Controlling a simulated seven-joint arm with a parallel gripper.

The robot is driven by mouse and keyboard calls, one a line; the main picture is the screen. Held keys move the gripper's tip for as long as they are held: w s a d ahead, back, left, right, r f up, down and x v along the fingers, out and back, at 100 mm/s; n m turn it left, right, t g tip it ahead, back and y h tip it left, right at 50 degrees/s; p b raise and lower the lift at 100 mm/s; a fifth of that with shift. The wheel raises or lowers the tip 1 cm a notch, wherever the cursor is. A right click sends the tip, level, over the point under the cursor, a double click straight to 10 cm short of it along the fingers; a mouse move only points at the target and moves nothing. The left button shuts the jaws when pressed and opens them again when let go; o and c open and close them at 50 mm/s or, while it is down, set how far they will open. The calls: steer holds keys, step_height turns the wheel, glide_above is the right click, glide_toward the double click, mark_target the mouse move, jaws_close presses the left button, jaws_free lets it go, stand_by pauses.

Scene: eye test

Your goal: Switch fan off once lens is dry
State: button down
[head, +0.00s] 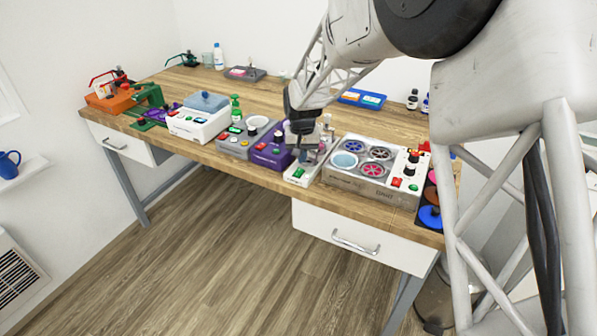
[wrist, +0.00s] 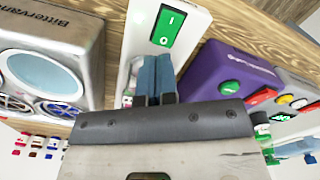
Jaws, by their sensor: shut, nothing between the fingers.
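A green rocker switch (wrist: 166,26) marked I and O sits on a narrow white box in the wrist view. The white box (head: 296,176) stands at the table's front edge in the head view. My gripper (wrist: 155,78) is shut and empty, its blue fingertips close below the switch in the wrist picture; I cannot tell whether they touch it. In the head view my gripper (head: 302,146) is over the white box. A grey box (head: 350,186) beside it has round fan-like grilles and a pale blue disc (head: 345,160). Which thing is the fan or the lens, and whether the lens is dry, I cannot tell.
A purple box (head: 271,156) with buttons stands close left of the white box. Further left are a grey button box (head: 233,146) and a white device (head: 199,123). Blue trays (head: 361,98) lie behind. Bare wood (head: 268,93) shows at the back middle.

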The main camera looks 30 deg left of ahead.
mark_target(301, 168)
steer(key=shift+f, duration=0.25)
stand_by(0.4)
steer(key=shift+r, duration=0.2)
step_height(301, 168, up, 7)
steer(key=shift+f, duration=0.15)
stand_by(0.9)
steer(key=shift+s, duration=0.25)
stand_by(0.4)
stand_by(0.4)
steer(key=shift+f, duration=3.3)
steer(key=shift+f, duration=0.85)
stand_by(0.6)
